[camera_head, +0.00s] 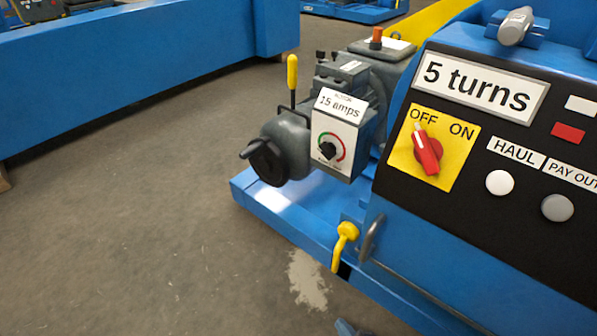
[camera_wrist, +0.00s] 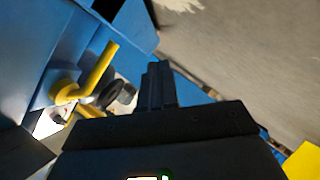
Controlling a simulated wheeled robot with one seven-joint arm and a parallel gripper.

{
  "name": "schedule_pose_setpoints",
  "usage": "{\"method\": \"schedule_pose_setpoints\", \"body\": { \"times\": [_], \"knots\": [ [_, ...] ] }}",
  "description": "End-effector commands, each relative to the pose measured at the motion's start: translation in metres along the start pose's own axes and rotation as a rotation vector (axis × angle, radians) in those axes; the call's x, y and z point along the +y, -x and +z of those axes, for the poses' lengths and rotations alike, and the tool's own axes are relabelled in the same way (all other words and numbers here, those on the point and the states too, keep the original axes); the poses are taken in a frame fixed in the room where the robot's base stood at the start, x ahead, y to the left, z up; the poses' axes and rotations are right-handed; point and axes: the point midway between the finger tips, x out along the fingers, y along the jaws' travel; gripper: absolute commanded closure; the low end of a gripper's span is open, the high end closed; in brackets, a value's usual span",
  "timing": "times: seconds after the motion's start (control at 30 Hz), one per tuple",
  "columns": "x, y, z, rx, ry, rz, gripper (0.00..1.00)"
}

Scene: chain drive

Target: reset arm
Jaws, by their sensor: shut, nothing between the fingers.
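My gripper (camera_wrist: 160,80) shows in the wrist view with its dark fingers together and nothing between them. It points past the blue machine frame over the grey floor. A yellow lever (camera_wrist: 98,72) on the blue frame is to the left of the fingers, apart from them. A yellow lever also hangs at the machine's lower edge in the head view (camera_head: 343,245). At the bottom edge of the head view a small dark-blue piece shows, and I cannot tell what it is.
The control panel has a red rotary switch (camera_head: 427,150) pointing to OFF, a "5 turns" plate (camera_head: 480,82), and white (camera_head: 499,183) and grey (camera_head: 557,208) buttons. A "15 amps" box (camera_head: 338,122) sits on the motor unit. Bare floor (camera_head: 130,230) lies left.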

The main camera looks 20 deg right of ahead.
Motion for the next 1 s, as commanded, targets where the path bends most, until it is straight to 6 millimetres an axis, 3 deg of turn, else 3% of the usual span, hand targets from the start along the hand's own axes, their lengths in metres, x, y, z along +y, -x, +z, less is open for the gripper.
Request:
{"method": "schedule_pose_setpoints", "body": {
  "times": [0.17,0.27,0.47,0.67,1.0],
  "knots": [
    [-0.001,0.008,0.0,-0.001,-0.012,0.004,1.0],
    [-0.002,0.03,0.0,-0.005,-0.05,0.016,1.0],
    [0.006,0.106,-0.012,-0.006,-0.187,0.057,1.0],
    [0.028,0.188,-0.039,0.003,-0.346,0.095,1.0],
    [0.098,0.318,-0.115,0.037,-0.632,0.141,1.0]
  ]
}}
